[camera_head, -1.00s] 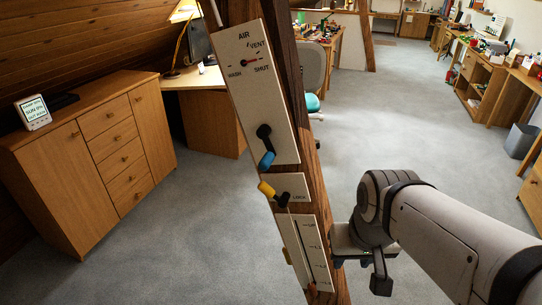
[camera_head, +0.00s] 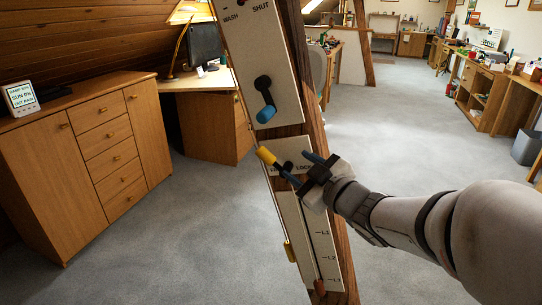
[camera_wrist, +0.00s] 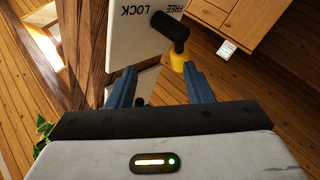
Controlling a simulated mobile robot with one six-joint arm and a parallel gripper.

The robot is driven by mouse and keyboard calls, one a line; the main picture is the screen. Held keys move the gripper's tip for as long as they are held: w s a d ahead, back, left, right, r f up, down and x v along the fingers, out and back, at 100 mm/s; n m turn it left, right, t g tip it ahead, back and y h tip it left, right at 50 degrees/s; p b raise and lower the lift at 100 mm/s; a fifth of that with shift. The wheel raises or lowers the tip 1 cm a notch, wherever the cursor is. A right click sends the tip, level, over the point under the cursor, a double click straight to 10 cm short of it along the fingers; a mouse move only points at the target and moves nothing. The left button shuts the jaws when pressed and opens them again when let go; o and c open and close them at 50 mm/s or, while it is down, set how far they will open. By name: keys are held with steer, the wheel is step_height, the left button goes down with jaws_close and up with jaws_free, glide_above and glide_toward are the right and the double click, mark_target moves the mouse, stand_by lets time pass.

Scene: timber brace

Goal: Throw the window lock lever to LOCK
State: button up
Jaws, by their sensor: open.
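The window lock lever (camera_head: 266,156) has a yellow grip and a black hub. It is on a small white plate (camera_head: 290,147) on the timber brace, and its grip points up and left, on the FREE side away from the LOCK lettering. My gripper (camera_head: 301,168) is open, in front of the plate's lower right part, with nothing between its fingers. In the wrist view the lever's yellow grip (camera_wrist: 177,62) is just beyond the right finger of my gripper (camera_wrist: 160,88); I cannot tell whether they touch. The LOCK lettering is toward the left there.
Above the plate is the AIR panel (camera_head: 284,95) with a blue-tipped lever (camera_head: 266,113). Below is a scale panel (camera_head: 320,240) with a red marker. The timber brace (camera_head: 313,100) stands behind them. A wooden cabinet (camera_head: 100,150) is at left; open carpet (camera_head: 420,150) lies at right.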

mark_target(271, 160)
steer(key=w+a+y, duration=0.1)
steer(key=a, duration=0.1)
steer(key=w+a+n+b, duration=0.1)
steer(key=w+a, duration=0.1)
steer(key=w+a+y, duration=0.1)
steer(key=w+a, duration=0.1)
steer(key=a, duration=0.1)
steer(key=shift+f+n+g+y+b, duration=0.3)
steer(key=shift+n+g+b, duration=0.1)
jaws_close()
stand_by(0.3)
